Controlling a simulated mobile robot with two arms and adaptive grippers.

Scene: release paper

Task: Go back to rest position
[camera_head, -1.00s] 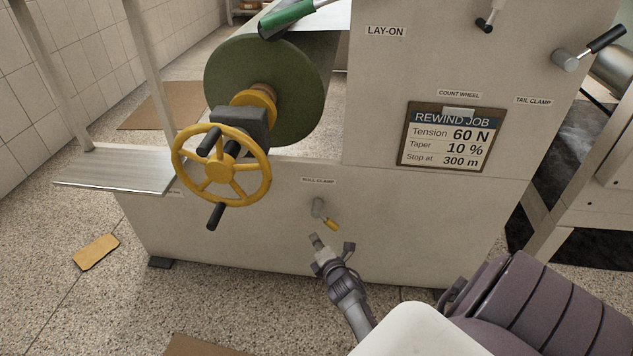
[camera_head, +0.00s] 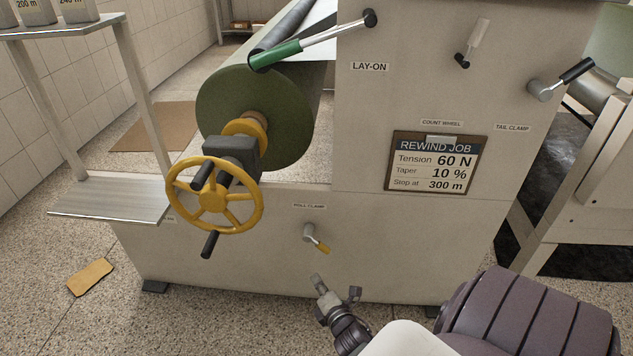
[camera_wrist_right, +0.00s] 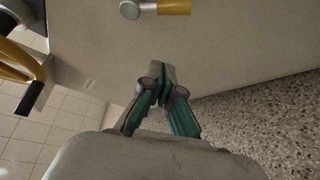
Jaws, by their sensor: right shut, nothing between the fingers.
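My right gripper (camera_head: 318,284) is shut and empty, in front of the machine's lower panel and a little below the roll clamp lever (camera_head: 315,239). In the right wrist view its fingertips (camera_wrist_right: 162,76) meet, and the lever's yellow handle (camera_wrist_right: 174,7) shows at the top edge, apart from the fingers. The lever slants down to the right with its grey hub at upper left. My left gripper is not in view.
A yellow handwheel (camera_head: 212,196) with dark handles juts out at left, before a green-faced roll (camera_head: 285,125). A green-handled lay-on lever (camera_head: 275,55) is above. A metal shelf (camera_head: 110,200) sticks out left. A yellow card (camera_head: 90,277) lies on the speckled floor.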

